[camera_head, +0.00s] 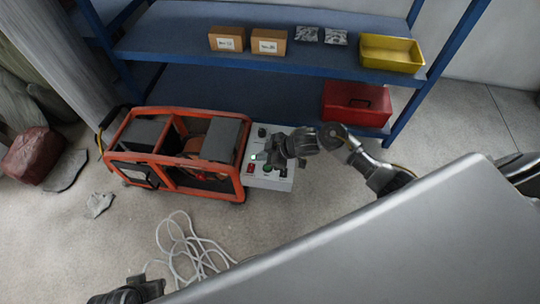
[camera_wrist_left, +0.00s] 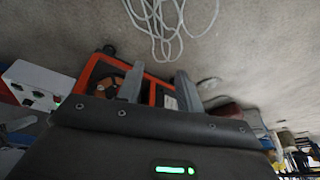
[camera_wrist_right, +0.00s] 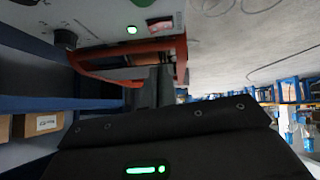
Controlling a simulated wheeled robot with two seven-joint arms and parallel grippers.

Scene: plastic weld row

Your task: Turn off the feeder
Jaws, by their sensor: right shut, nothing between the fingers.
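The feeder (camera_head: 176,168) is an orange-framed machine on the floor. A light grey control box (camera_head: 272,184) stands at its right end, with a red switch (camera_head: 250,168), a green button (camera_head: 268,169) and a black knob (camera_head: 262,132). My right gripper (camera_head: 262,157) is shut and empty over the box, hiding its middle. In the right wrist view, the red switch (camera_wrist_right: 160,25), a lit green button (camera_wrist_right: 132,30) and the black knob (camera_wrist_right: 65,38) show beyond the shut fingers. My left gripper (camera_wrist_left: 158,88) is open and empty, away from the box.
White cable (camera_head: 190,250) lies coiled on the floor in front. Rocks (camera_head: 32,155) lie at the left.

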